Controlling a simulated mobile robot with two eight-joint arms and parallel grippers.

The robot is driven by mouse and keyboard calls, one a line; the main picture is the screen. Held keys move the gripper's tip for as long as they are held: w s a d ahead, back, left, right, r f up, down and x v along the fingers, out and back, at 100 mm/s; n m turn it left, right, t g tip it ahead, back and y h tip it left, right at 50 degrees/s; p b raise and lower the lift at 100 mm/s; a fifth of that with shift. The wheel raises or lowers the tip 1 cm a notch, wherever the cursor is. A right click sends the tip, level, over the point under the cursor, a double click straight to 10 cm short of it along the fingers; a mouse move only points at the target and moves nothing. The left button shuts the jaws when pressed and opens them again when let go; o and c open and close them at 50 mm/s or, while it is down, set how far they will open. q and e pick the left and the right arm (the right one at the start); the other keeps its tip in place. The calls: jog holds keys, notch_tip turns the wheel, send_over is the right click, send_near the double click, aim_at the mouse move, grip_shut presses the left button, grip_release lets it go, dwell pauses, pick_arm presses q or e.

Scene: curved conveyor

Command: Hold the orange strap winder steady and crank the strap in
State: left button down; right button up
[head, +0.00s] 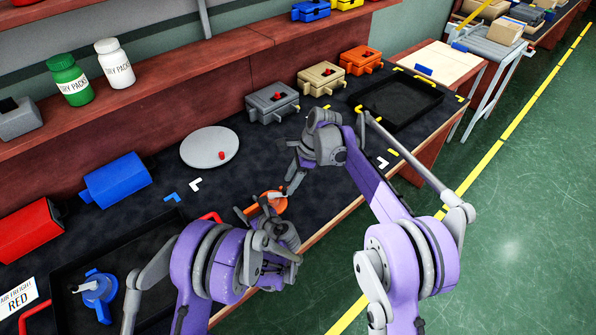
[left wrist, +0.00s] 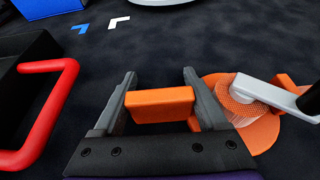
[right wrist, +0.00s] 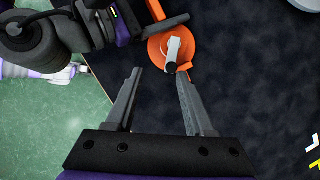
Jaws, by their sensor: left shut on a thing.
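The orange strap winder (head: 280,204) lies on the dark mat near the front edge of the bench. It has a round orange body (left wrist: 262,132) with a mesh-like strap coil and a grey crank arm (left wrist: 262,90) ending in a black knob (right wrist: 171,67). My left gripper (left wrist: 160,76) is shut on its orange grip block (left wrist: 160,104). My right gripper (right wrist: 158,72) is open and empty, its fingertips close to the crank's knob; I cannot tell whether they touch it. In the head view my left arm partly hides the winder.
A black tray with a red handle (left wrist: 62,95) lies left of the winder, holding a blue winder-like item (head: 98,290). A grey disc (head: 209,147) with a red knob lies behind. Several coloured boxes line the back, and an empty black tray (head: 432,107) sits at right.

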aim_at(285, 189)
notch_tip(285, 189, up, 6)
jog(key=s+d+m+t, duration=0.1)
jog(key=d+m, duration=0.1)
jog(key=shift+s+m, duration=0.3)
jog(key=shift+d, duration=0.1)
jog(key=w+a+f+n, duration=0.1)
jog(key=f, duration=0.2)
jog(key=w+a+f+n, duration=0.1)
jog(key=f, duration=0.3)
jog(key=w+a+f+n+g, duration=0.1)
jog(key=f, duration=0.3)
jog(key=shift+w+a+f, duration=0.1)
jog(key=shift+w+a, duration=0.1)
jog(key=shift+a, duration=0.2)
grip_shut()
